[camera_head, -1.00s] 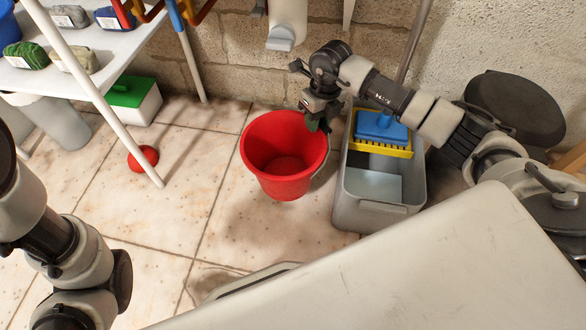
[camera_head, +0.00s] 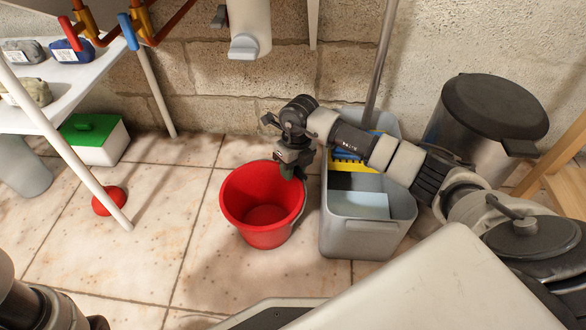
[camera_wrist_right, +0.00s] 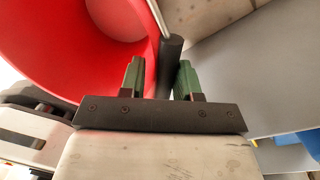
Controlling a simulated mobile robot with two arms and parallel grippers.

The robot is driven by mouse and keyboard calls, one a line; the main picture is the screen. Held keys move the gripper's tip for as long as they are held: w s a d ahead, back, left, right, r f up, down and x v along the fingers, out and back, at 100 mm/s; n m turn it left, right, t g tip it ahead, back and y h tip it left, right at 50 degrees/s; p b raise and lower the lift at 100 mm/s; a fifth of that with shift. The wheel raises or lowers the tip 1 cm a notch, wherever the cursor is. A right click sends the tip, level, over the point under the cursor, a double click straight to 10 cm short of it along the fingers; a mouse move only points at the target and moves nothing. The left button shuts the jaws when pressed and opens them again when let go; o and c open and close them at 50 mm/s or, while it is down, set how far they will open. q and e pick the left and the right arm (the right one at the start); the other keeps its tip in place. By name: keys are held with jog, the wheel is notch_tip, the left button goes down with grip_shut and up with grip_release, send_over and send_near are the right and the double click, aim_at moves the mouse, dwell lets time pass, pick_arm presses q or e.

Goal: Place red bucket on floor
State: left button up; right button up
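The red bucket (camera_head: 262,232) is upright near the middle of the head view, left of a grey mop bucket. My right gripper (camera_head: 292,172) is at the bucket's upper right rim. In the right wrist view, the dark handle grip (camera_wrist_right: 170,62) of the red bucket (camera_wrist_right: 45,40) lies between the green fingertips of my right gripper (camera_wrist_right: 160,78), which is shut on it. The bucket's underside is hidden, so I cannot tell whether it touches the floor (camera_head: 130,255). Only part of my left arm shows at the lower left; its gripper is out of view.
The grey mop bucket (camera_head: 345,238) stands close to the right. A metal bin (camera_head: 470,150) is behind it. A white shelf (camera_head: 75,85), a green-lidded box (camera_head: 100,155) and a red object on the floor (camera_head: 108,201) are at left. Tiles left of the bucket are clear.

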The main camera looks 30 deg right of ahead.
jog(key=o, duration=0.4)
jog(key=r+p, duration=0.3)
jog(key=r, duration=0.1)
jog(key=d+r+p, duration=0.1)
jog(key=r+p, duration=0.2)
jog(key=r, duration=0.1)
jog(key=r+p, duration=0.3)
jog(key=r, duration=0.1)
jog(key=shift+w+d, duration=0.1)
jog(key=shift+d, duration=0.1)
